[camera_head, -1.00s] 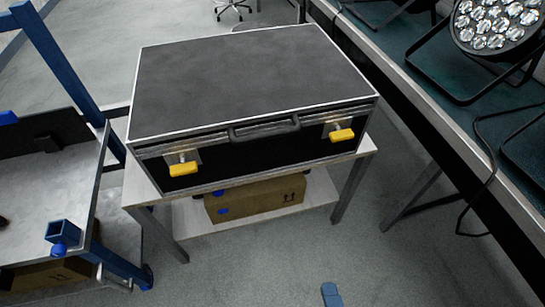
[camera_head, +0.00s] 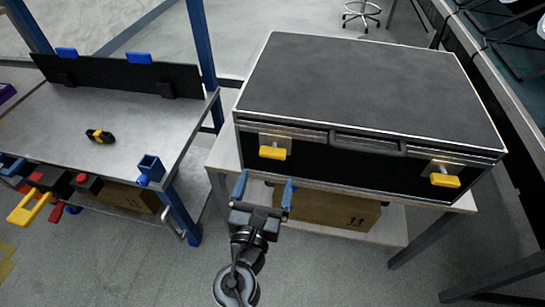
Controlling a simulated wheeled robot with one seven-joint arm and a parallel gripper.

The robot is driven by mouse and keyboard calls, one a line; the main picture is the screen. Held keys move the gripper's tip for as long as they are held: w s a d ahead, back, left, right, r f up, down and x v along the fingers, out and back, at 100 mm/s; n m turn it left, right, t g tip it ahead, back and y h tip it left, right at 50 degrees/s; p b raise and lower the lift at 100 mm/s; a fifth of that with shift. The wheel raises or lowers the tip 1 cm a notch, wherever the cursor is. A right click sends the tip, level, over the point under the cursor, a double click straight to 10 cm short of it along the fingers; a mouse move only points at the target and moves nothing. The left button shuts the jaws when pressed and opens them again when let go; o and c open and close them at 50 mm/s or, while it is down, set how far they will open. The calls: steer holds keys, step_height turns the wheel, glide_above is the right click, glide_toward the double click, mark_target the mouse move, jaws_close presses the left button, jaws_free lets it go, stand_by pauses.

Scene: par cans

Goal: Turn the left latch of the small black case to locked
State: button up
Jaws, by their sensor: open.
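The small black case (camera_head: 375,90) lies shut on a low white table (camera_head: 226,152), its front toward me. Its left latch (camera_head: 272,152) is a yellow handle on a metal plate, lying roughly level across the front. The right latch (camera_head: 444,180) looks the same and is also roughly level. A dark carrying handle (camera_head: 368,144) sits between them. My gripper (camera_head: 265,188) is open and empty, with its two blue fingers pointing toward the case. It is below and in front of the left latch in the picture, apart from the yellow handle.
A cardboard box (camera_head: 325,210) sits on the shelf under the table. At left, a metal workbench (camera_head: 150,115) with blue posts carries a small yellow and black tool (camera_head: 100,136). Red and yellow tools (camera_head: 40,195) hang at its front edge. Open floor lies at the lower right.

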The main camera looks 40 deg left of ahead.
mark_target(272, 156)
steer(key=b+x, duration=0.1)
steer(key=x, duration=0.7)
steer(key=shift+s+a+r, duration=0.15)
steer(key=c, duration=1)
